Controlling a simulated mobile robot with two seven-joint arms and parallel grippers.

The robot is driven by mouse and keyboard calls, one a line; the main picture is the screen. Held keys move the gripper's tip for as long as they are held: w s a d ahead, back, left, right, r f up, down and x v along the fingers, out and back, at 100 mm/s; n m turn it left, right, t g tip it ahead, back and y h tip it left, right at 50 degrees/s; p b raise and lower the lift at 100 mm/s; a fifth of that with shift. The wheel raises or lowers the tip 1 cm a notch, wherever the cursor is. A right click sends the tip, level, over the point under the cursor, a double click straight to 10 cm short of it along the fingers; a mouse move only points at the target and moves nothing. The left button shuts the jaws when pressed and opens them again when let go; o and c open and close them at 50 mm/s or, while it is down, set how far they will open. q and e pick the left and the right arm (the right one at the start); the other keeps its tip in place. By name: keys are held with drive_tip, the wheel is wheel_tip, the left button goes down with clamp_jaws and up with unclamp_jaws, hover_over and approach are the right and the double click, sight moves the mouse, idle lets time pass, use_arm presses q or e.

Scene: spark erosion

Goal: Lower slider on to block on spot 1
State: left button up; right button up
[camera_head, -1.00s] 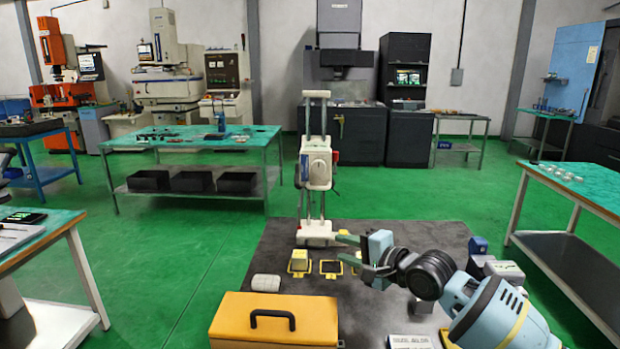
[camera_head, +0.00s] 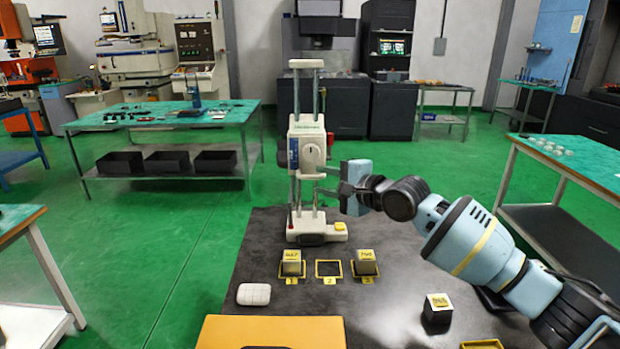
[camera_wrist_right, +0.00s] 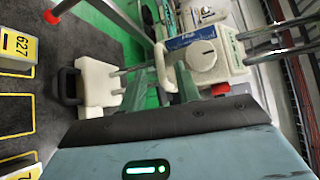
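The slider (camera_head: 307,148) is a white carriage with a round dial, high on two upright metal rods, well above the stand's base (camera_head: 315,232). It also shows in the wrist view (camera_wrist_right: 205,60). My right gripper (camera_head: 325,182) points left at the rods, just below the slider's right side. Its fingers look apart and empty; contact with the slider cannot be told. My left gripper is out of view.
Spot 2 (camera_head: 329,269) is an empty yellow frame; a similar block (camera_head: 365,262) is on spot 3.

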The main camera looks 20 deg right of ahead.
sight(313, 178)
drive_tip(key=b+x, duration=0.1)
drive_tip(key=x, duration=0.4)
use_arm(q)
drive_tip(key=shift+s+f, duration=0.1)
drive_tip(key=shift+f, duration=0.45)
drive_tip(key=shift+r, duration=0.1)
